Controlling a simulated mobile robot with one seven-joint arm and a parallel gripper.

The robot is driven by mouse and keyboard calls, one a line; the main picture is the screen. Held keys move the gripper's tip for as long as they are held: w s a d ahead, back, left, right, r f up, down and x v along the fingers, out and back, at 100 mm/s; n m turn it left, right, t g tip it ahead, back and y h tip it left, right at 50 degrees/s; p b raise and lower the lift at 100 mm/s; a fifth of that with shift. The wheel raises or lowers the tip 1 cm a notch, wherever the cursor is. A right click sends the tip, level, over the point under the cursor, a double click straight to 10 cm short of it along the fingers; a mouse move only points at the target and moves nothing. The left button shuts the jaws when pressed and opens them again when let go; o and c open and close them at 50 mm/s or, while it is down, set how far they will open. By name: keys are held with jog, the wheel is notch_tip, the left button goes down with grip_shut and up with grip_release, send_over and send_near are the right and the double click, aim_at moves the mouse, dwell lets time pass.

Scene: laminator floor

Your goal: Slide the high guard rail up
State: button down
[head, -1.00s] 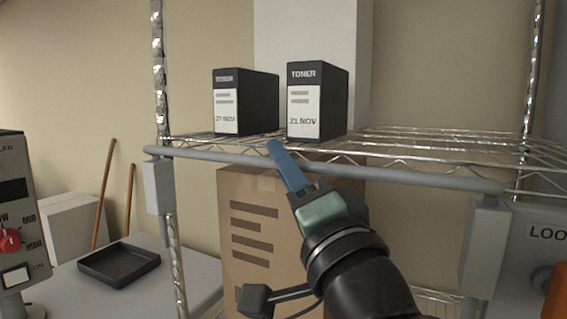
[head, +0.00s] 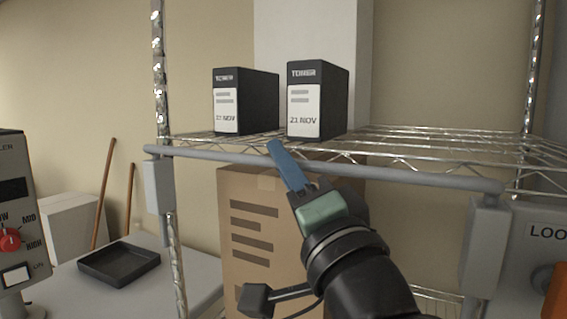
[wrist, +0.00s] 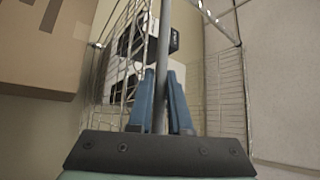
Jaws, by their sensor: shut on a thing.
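The high guard rail (head: 400,174) is a grey round bar running along the front edge of the wire shelf. Its ends meet a grey bracket on the left post and another at the right. My gripper (head: 273,147) reaches up from the lower right, its blue fingers at the rail near its middle. In the wrist view the rail (wrist: 164,50) runs between the two blue fingers of my gripper (wrist: 162,80), which are shut on it. The far finger is mostly hidden in the head view.
Two black toner boxes, one at left (head: 258,103) and one at right (head: 335,100), stand on the wire shelf (head: 430,143) just behind the rail. A cardboard box (head: 245,235) stands below. A black tray (head: 120,264) lies on the left table. Open air lies above the rail.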

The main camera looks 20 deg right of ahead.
dwell(0.5)
notch_tip(320, 180, up, 9)
jog(key=p, duration=0.6)
jog(key=shift+s+f, duration=0.1)
jog(key=c, duration=0.9)
grip_release()
jog(key=shift+o, duration=0.3)
jog(key=shift+f, duration=0.1)
